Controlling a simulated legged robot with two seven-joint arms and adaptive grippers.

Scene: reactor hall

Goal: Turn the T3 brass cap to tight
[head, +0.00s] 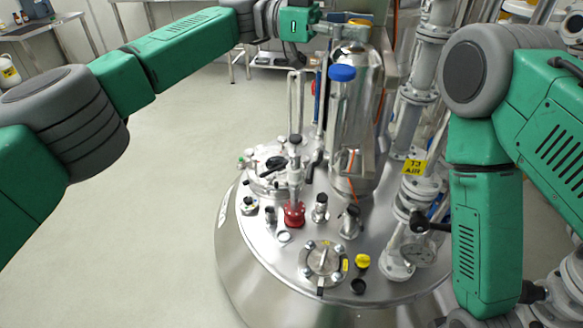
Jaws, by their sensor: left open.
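A small brass-coloured cap (358,22) shows at the top of the picture, above the tall polished steel cylinder. I cannot read a T3 mark on it, nor tell how tight it is. My left gripper (335,30) reaches in from the left at the top. It is open, with its fingers just left of the brass-coloured cap; I cannot tell whether they touch it. A yellow label reading T3 AIR (413,167) hangs on the pipework at the right. My right arm comes down at the right, and its gripper is out of the picture.
The steel cylinder (355,110) with a blue cap (342,73) stands on the round vessel lid (265,262). The floor at left is clear.

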